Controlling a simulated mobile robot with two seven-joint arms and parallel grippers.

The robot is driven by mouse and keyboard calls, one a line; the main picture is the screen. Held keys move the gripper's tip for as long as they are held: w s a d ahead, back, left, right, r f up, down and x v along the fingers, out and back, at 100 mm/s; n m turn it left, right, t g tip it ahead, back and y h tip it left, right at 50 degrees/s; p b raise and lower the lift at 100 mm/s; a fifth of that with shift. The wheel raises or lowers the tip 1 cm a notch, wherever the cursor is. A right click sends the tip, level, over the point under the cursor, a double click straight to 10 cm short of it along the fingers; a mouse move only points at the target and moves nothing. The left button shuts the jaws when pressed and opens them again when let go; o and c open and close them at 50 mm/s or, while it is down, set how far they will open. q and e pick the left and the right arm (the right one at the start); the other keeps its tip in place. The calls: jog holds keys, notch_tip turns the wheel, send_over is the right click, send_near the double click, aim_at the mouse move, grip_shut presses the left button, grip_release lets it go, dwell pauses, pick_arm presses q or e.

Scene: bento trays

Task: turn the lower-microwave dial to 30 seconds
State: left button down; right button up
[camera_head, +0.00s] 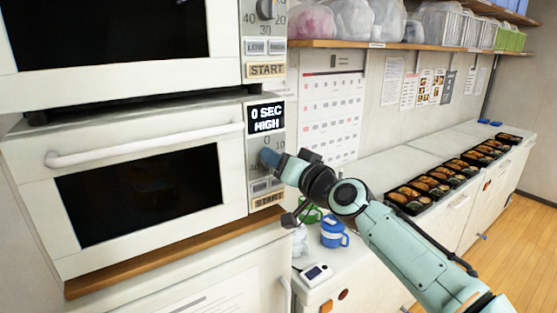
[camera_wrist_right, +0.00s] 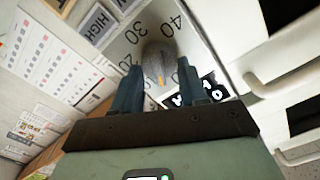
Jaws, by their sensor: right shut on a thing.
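The lower microwave (camera_head: 140,125) has a white door and a dark window. Its display (camera_head: 266,118) reads "0 SEC HIGH". Its grey dial (camera_wrist_right: 160,58) shows in the right wrist view, with an orange mark toward the display side and the numbers 30 and 40 on the far side. My right gripper (camera_head: 271,159) reaches the control panel from the right and covers most of the dial in the head view. In the right wrist view its two dark fingers stand on either side of the dial, shut on it. My left gripper is not in view.
An upper microwave (camera_head: 100,78) sits above, with its own dial (camera_head: 266,9). A START button (camera_head: 268,200) lies below the lower dial. A blue-and-white cup (camera_head: 333,232) stands under my right arm. Several filled bento trays (camera_head: 408,212) line the counter at right.

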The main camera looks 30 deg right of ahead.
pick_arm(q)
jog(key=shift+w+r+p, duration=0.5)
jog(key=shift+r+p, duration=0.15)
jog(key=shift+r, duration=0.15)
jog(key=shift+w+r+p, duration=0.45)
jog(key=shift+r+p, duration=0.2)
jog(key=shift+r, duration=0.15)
pick_arm(e)
jog(key=shift+a+f+m, duration=0.1)
jog(key=shift+f+m, duration=0.1)
jog(key=shift+m, duration=4.75)
jog(key=shift+f+m, duration=0.25)
jog(key=shift+m, duration=4.65)
jog(key=shift+a+f+m, duration=0.1)
jog(key=shift+f+m, duration=0.1)
jog(key=shift+m, duration=5.05)
jog(key=o, duration=1)
